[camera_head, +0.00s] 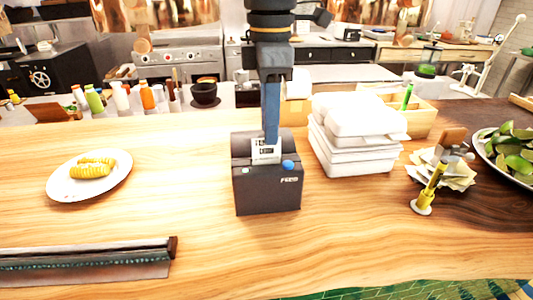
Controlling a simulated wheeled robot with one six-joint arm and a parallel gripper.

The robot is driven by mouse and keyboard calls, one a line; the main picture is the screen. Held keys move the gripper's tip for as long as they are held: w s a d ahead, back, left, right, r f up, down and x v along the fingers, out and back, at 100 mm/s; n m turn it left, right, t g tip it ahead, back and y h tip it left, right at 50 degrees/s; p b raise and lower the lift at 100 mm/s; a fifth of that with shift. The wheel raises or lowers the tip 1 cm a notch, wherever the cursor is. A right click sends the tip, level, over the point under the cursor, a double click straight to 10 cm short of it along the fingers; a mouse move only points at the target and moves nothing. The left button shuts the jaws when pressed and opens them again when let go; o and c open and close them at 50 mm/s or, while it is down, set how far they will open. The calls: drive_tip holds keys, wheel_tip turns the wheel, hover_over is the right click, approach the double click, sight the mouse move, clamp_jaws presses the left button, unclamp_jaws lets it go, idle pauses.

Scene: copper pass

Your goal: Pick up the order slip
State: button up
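The order slip (265,154) is a small white paper with dark print. It stands up out of the slot of a black printer (267,193) with a blue button, on the wooden counter. My gripper (271,138) points straight down at the top of the slip. One blue-grey finger shows edge-on in front of the printer's top, overlapping the slip's upper edge. The second finger is hidden behind it, so I cannot tell whether the fingers are apart or closed on the paper.
White stacked boxes (352,152) stand close to the printer's right. A plate (62,187) with yellow food is at the left. A dark rail (85,262) lies front left. A yellow spike holder (427,192) stands at the right. The counter in front of the printer is clear.

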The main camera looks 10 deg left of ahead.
sight(267, 158)
drive_tip(key=f, duration=0.1)
drive_tip(key=f+p, duration=0.1)
drive_tip(key=f, duration=0.3)
drive_tip(key=shift+w+a+p, duration=0.15)
drive_tip(key=shift+a+p, duration=0.15)
drive_tip(key=shift+p, duration=0.1)
drive_tip(key=shift+r, duration=0.1)
clamp_jaws()
